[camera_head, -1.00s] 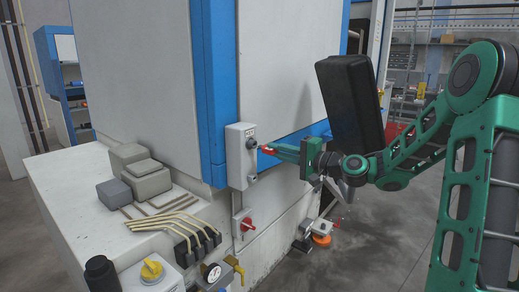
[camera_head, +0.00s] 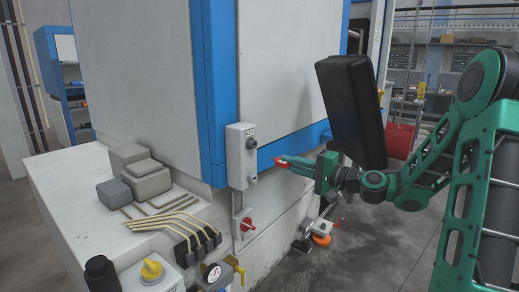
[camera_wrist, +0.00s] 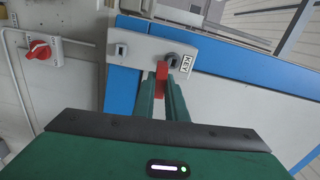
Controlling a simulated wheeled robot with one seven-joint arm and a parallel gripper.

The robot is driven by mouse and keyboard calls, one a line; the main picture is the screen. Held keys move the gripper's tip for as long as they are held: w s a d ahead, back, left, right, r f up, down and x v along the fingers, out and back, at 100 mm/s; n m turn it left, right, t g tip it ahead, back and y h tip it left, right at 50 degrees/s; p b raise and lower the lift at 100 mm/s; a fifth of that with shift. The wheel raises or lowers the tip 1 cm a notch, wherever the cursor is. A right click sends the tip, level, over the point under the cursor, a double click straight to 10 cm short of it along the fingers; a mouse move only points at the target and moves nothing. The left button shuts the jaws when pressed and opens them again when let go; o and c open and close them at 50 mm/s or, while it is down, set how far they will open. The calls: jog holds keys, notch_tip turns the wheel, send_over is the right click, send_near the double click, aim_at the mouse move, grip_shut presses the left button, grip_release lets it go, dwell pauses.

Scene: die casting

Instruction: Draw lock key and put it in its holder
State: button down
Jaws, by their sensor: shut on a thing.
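The grey lock box (camera_head: 236,157) is mounted on the machine's corner. It has a round dark fitting (camera_head: 251,143) near its top and another dark fitting (camera_head: 252,180) lower down. In the wrist view the label KEY (camera_wrist: 187,63) is beside a round lock fitting (camera_wrist: 172,59), and a second fitting (camera_wrist: 120,50) is to its left. My gripper (camera_head: 292,163) is shut on the red key (camera_head: 281,162), right of the box. A gap shows between key and box in the head view. The red key (camera_wrist: 161,72) is between the green fingers in the wrist view; its far end is hard to see.
A red rotary switch (camera_head: 246,224) is on the machine wall below the box. A blue frame edge (camera_head: 290,149) runs behind my gripper, and a black panel (camera_head: 350,110) hangs above it. An orange-capped fitting (camera_head: 320,239) is below.

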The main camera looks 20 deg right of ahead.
notch_tip(320, 180, down, 10)
dwell(0.5)
jog(key=shift+a, duration=0.1)
jog(key=shift+m, duration=0.5)
jog(key=shift+x, duration=2.8)
jog(key=shift+w, duration=0.1)
jog(key=shift+x, duration=1.5)
jog(key=c, duration=2.2)
grip_release()
jog(key=shift+r, duration=0.1)
jog(key=o, duration=0.5)
